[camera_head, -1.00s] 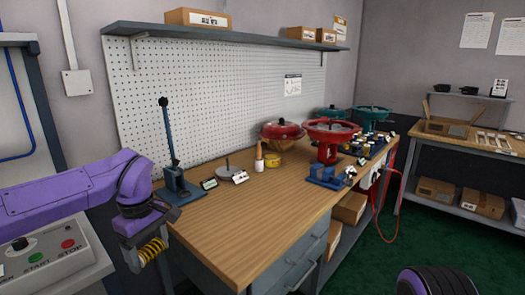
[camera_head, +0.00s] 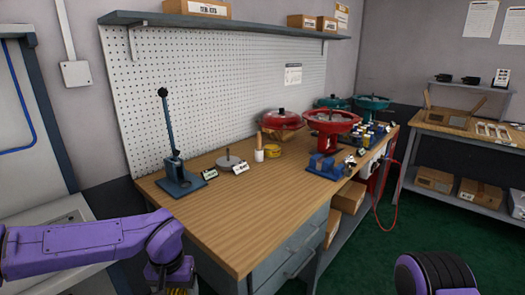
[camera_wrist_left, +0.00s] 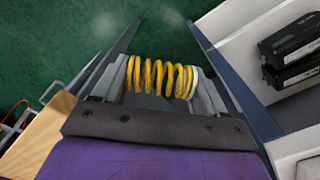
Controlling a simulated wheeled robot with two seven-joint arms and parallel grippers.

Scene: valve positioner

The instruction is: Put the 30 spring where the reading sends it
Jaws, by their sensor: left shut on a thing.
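A yellow coil spring (camera_wrist_left: 160,77) lies crosswise between the fingers of my left gripper (camera_wrist_left: 163,40) in the left wrist view. The gripper is shut on it, and a pale grey end piece shows at the spring's right. In the head view the left gripper (camera_head: 176,286) is at the bottom edge, in front of the bench, and only a sliver of the spring shows below it. A red open-topped actuator (camera_head: 330,124) stands on the wooden bench (camera_head: 225,213). Small cards (camera_head: 210,174) stand near a grey disc (camera_head: 228,163); their text is unreadable. My right gripper is out of view.
A blue lever press (camera_head: 172,150) stands at the bench's left end. A blue vise (camera_head: 325,165), a yellow round item (camera_head: 272,151) and a red domed casing (camera_head: 282,120) sit farther right. The bench's front middle is clear. A second bench (camera_head: 470,137) stands at the right.

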